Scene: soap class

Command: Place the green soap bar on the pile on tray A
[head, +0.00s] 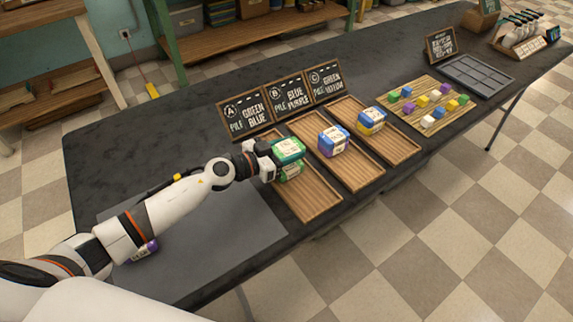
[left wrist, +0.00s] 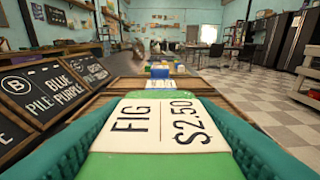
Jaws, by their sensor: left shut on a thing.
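My left gripper (head: 268,158) is shut on a green soap bar (head: 288,149) with a white label. In the left wrist view the bar (left wrist: 120,164) lies between the two teal finger pads, and its label reads FIG $2.50. The held bar is over tray A (head: 312,207), the leftmost wooden tray, right above another green wrapped bar (head: 292,174) in that tray. I cannot tell whether the two bars touch. The gripper partly hides the lower bar and the tray's left part. My right gripper is not in view.
Tray B (head: 362,181) holds a blue soap bar (head: 333,148). Tray C (head: 402,153) holds a blue-and-yellow pile (head: 371,122). Chalkboard signs (head: 245,116) stand behind the trays. A purple-wrapped bar (head: 148,248) shows under my left arm. A board of small coloured cubes (head: 414,116) lies right.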

